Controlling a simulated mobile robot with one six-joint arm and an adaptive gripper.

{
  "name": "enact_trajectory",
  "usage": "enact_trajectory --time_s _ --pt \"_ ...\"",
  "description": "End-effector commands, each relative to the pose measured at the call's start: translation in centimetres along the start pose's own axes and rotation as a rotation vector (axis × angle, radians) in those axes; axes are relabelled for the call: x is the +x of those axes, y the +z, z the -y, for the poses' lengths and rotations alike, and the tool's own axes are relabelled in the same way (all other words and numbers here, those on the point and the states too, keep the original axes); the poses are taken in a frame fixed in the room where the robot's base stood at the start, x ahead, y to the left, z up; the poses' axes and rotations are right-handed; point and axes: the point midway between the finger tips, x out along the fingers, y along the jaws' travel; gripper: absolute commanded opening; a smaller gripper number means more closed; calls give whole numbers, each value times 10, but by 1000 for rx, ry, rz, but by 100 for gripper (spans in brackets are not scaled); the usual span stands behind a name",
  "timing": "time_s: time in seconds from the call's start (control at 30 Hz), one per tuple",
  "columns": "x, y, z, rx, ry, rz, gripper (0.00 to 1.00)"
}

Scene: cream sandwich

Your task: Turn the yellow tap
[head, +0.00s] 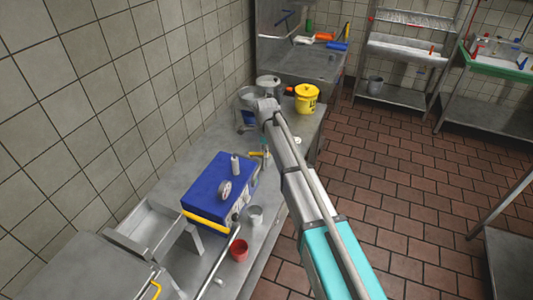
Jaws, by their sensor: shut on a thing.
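A small yellow part, which looks like the yellow tap (256,154), shows on the grey counter behind the blue box, close to the left side of my arm. My arm reaches in from the bottom right, and its wrist is above the counter. My gripper (264,146) is below the wrist, at the yellow part, small and partly hidden by my arm. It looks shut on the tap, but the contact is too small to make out. How far the tap is turned cannot be seen.
A blue box (222,186) with a yellow edge and a round gauge stands on the counter (195,268). A grey cup (255,215) and a red cup (239,250) are in front. A yellow bucket (306,98) stands farther back. The tiled wall is close on the left.

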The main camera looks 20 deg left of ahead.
Motion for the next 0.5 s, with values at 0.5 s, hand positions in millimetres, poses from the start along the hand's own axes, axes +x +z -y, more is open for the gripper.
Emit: enact_trajectory --time_s 0.5 --pt "0 8 27 -488 -2 3 0"
